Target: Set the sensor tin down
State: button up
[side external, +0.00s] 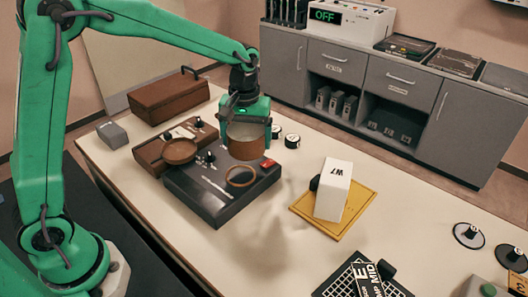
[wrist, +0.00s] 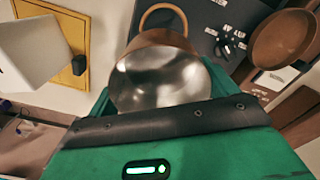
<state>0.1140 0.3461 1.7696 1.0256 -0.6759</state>
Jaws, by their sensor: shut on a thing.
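The sensor tin (side external: 247,148) is a short round can with a copper-brown wall and a bright metal upper part. My gripper (side external: 246,112) is shut on it and holds it above the back right of a dark control box (side external: 215,190). The box has a brown ring (side external: 240,176) on its top. In the wrist view the tin (wrist: 160,75) shows its shiny metal inside, against the black pad of my gripper (wrist: 165,120). The tin looks apart from the ring, but the gap beneath it is hard to judge.
A brown unit with a round pan (side external: 179,151) stands left of the control box. A white W7 block (side external: 333,190) stands on a yellow board (side external: 305,208) to the right. Small black-and-white knobs (side external: 291,141) lie behind. Bare table (side external: 265,235) shows in front.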

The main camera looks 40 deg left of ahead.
jog(key=s+d+m, duration=0.3)
jog(key=s+d, duration=0.7)
jog(key=d, duration=0.4)
jog(key=s+d+m, duration=0.2)
jog(key=s+d, duration=0.2)
jog(key=s, duration=0.4)
jog(key=s+d+m, duration=0.2)
jog(key=s+d, duration=0.2)
jog(key=s, duration=0.3)
send_over(262, 255)
notch_tip(262, 255, down, 8)
jog(key=shift+r, duration=0.25)
jog(key=shift+f, duration=0.1)
jog(key=shift+f, duration=1.9)
jog(key=shift+f, duration=0.1)
jog(key=o, duration=0.9)
jog(key=shift+o, duration=0.2)
